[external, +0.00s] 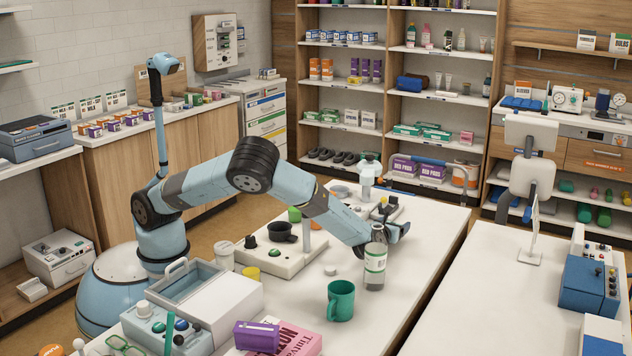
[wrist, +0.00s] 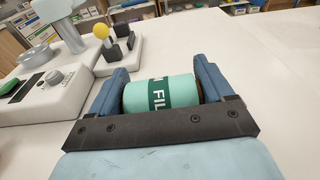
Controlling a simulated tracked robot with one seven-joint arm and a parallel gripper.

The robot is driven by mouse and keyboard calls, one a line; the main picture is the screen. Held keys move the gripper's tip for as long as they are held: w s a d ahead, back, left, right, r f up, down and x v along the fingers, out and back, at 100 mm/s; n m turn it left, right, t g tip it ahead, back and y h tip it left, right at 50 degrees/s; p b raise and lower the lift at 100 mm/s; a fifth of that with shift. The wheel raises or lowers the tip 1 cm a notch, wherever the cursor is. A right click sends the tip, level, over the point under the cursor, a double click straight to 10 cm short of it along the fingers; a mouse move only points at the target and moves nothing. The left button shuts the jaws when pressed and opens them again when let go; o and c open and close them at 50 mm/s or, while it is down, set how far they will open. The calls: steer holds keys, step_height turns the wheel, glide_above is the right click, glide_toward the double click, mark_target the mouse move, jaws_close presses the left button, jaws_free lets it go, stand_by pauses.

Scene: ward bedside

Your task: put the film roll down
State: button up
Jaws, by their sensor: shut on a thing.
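The film roll (wrist: 160,93) is a mint-green cylinder with a dark green band and white lettering. In the wrist view it lies crosswise between the two blue fingers of my gripper (wrist: 162,85), which is shut on its ends. In the external view my gripper (external: 392,232) is low over the white table (external: 433,232), just behind a clear bottle with a green and white label (external: 376,258). The film roll cannot be made out there. I cannot tell whether it touches the table.
A green mug (external: 341,300) stands in front of the bottle. A pale device with a black cup (external: 281,232) is left of my gripper. A yellow-knobbed joystick (wrist: 101,32) stands ahead-left in the wrist view. Table to the right is clear.

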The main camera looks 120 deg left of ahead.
steer(key=shift+f, duration=0.5)
steer(key=o, duration=1.1)
